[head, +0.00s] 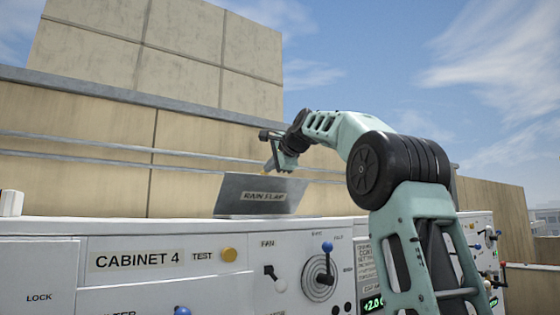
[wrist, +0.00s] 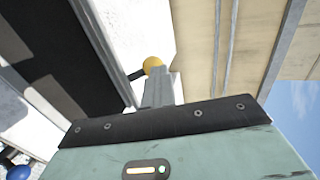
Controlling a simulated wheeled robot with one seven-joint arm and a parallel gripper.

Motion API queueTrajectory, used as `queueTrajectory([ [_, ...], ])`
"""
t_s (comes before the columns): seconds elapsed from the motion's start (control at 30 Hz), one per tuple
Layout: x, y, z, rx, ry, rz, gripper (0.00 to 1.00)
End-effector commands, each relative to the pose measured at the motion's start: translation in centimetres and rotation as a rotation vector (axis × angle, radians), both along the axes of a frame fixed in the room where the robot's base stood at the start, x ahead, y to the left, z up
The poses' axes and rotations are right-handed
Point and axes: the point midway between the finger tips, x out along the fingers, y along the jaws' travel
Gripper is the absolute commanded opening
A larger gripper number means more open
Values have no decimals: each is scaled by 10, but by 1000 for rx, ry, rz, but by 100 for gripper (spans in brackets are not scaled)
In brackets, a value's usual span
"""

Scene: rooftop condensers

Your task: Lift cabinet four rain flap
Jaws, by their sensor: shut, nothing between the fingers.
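The rain flap (head: 240,192) is a dark grey panel labelled RAIN FLAP. It stands raised and tilted above the top of the white cabinet 4 (head: 215,258). A yellow knob (wrist: 153,64) on a short dark stem sits by the flap's edge in the wrist view. The flap (wrist: 75,50) fills that view's left side as a dark panel with a grey edge. My gripper (head: 269,168) is at the flap's top edge; its fingers (wrist: 158,88) are shut with nothing between them, close beside the knob. I cannot tell whether they touch it.
A beige wall with metal rails (head: 90,150) stands behind. Open sky is at the upper right.

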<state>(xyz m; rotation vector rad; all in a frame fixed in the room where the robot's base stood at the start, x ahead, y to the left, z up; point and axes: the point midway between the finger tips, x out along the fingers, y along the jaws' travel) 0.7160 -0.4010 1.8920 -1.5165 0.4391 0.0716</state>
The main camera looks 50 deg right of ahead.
Motion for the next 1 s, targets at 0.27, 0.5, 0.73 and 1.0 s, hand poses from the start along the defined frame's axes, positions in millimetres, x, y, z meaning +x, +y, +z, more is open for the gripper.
queueTrajectory([
  [0.27,7,0,-16,20,30,10,0],
  [0.5,14,-2,-11,18,30,13,0],
  [0.73,22,-4,-5,18,31,11,0],
  [1.0,26,-6,-1,18,31,7,0],
])
